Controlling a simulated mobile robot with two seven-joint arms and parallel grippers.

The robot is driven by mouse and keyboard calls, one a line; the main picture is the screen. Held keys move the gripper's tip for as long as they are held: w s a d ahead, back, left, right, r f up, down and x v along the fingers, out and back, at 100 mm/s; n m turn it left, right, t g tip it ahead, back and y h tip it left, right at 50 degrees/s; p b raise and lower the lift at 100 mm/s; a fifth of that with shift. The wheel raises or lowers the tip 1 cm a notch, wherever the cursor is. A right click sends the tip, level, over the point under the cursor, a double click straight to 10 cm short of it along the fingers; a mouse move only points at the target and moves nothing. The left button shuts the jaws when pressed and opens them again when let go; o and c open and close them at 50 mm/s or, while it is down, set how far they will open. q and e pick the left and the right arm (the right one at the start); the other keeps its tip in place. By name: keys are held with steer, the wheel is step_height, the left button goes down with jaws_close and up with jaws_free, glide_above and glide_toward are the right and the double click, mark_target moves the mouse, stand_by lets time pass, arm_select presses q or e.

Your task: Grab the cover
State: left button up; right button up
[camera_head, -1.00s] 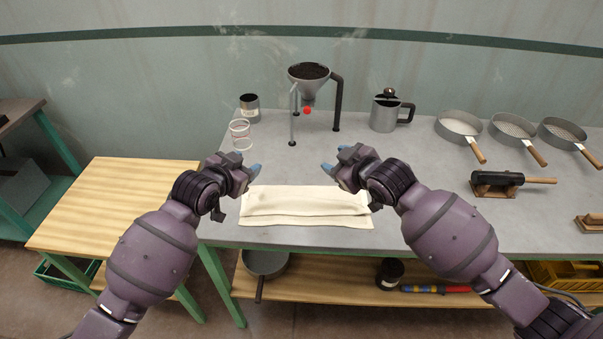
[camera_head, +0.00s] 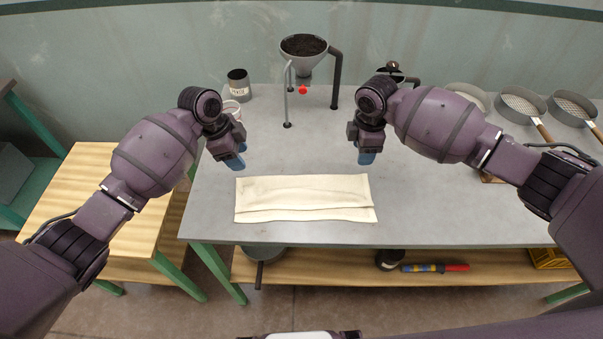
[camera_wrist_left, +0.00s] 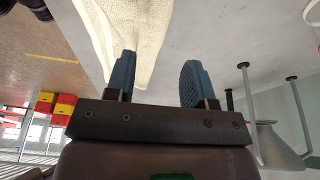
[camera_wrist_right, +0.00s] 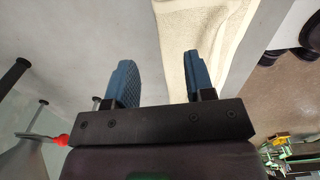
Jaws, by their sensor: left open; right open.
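The cover, a folded cream cloth (camera_head: 305,192), lies flat on the grey table near its front edge. My left gripper (camera_head: 236,163) is above the table just behind the cloth's left end, pointing down. My right gripper (camera_head: 366,158) is above the table behind its right end, also pointing down. Both are open and empty. In the left wrist view the cloth (camera_wrist_left: 125,35) shows beyond the left finger. In the right wrist view the cloth (camera_wrist_right: 212,40) shows beyond the right finger. I cannot tell the exact height of the fingers over it.
A funnel on a stand (camera_head: 304,50) with dark contents and a red knob stands behind the cloth. A labelled can (camera_head: 238,84) is at back left; sieves (camera_head: 521,105) are at right. The table between the grippers is clear. A wooden side table (camera_head: 85,195) stands left.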

mark_target(249, 183)
arm_select(q)
step_height(249, 183, down, 8)
steer(key=shift+w+r, duration=0.1)
steer(key=shift+r, duration=0.05)
arm_select(e)
step_height(249, 183, down, 8)
steer(key=shift+w+r, duration=0.1)
steer(key=shift+r, duration=0.1)
arm_select(q)
steer(key=shift+f, duration=0.2)
arm_select(e)
steer(key=shift+f, duration=0.2)
arm_select(q)
steer(key=shift+f, duration=0.1)
arm_select(e)
steer(key=shift+f, duration=0.1)
arm_select(q)
steer(key=shift+f+b, duration=0.3)
steer(key=shift+b, duration=0.05)
arm_select(e)
steer(key=shift+f, duration=0.35)
arm_select(q)
steer(key=shift+f, duration=0.15)
arm_select(e)
steer(key=shift+f, duration=0.2)
arm_select(q)
steer(key=shift+c, duration=0.5)
arm_select(e)
steer(key=shift+c, duration=0.5)
